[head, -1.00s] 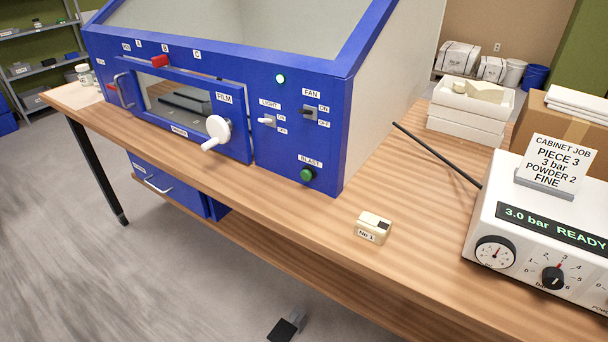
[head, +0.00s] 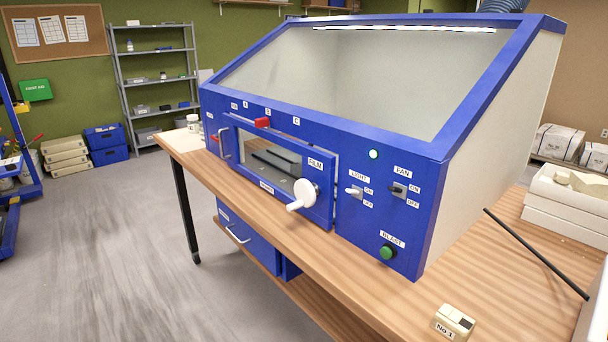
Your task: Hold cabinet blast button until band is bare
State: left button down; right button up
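The blue blasting cabinet (head: 395,148) stands on the wooden bench. Its green BLAST button (head: 386,252) is at the lower right of the front panel, with nothing touching it. A dark flat shape shows behind the window; I cannot make out a band. Neither of my grippers is in view.
A small cream block marked No 1 (head: 454,321) lies on the bench (head: 480,262) at the front right. A thin black rod (head: 537,254) and stacked white trays (head: 568,208) are to its right. Open floor (head: 130,240) is at left, before metal shelves (head: 157,75).

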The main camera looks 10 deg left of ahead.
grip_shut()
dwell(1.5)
